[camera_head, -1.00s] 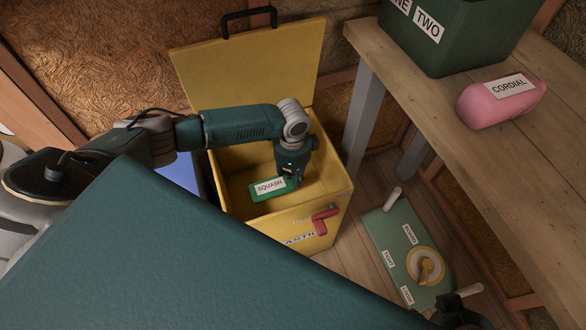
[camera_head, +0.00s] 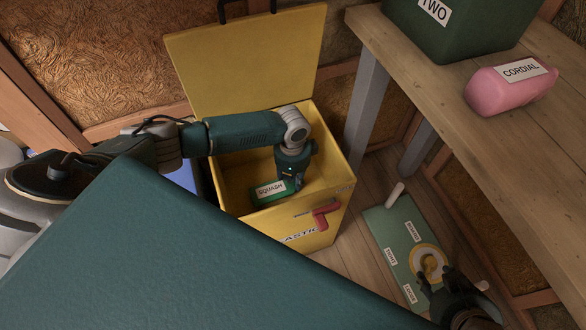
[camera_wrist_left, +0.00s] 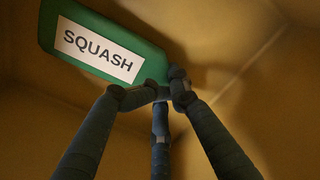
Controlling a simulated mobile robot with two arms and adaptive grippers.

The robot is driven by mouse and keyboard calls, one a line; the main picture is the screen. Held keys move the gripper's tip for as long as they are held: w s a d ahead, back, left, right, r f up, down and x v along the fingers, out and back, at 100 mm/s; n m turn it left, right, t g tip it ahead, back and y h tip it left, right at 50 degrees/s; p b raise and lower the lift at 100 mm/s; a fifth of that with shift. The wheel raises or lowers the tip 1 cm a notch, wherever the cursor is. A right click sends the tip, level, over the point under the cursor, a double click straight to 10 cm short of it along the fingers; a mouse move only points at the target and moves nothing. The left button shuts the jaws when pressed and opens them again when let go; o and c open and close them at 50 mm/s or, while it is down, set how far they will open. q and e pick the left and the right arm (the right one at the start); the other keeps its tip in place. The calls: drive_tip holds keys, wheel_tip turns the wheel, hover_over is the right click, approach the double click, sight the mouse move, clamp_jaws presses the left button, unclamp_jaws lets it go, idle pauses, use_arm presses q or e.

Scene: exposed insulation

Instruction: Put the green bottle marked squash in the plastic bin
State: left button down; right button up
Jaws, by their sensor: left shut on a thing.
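The green bottle (camera_head: 258,199) with a white SQUASH label is inside the open yellow plastic bin (camera_head: 225,46), below the rim. My left gripper (camera_head: 289,184) reaches down into the bin and is shut on one end of the bottle. In the left wrist view the bottle (camera_wrist_left: 148,60) sits at the fingertips (camera_wrist_left: 160,88), with the bin's yellow inner walls around it. Whether the bottle touches the bin floor cannot be told. My right gripper (camera_head: 428,288) is at the lower right, by the green panel; its fingers look apart.
A green panel with a yellow dial (camera_head: 385,225) lies on the floor. A blue bin (camera_head: 182,178) is partly hidden left of the yellow one.

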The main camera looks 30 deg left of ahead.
use_arm(q)
drive_tip(key=c, duration=1.3)
unclamp_jaws()
wheel_tip(320, 180, up, 12)
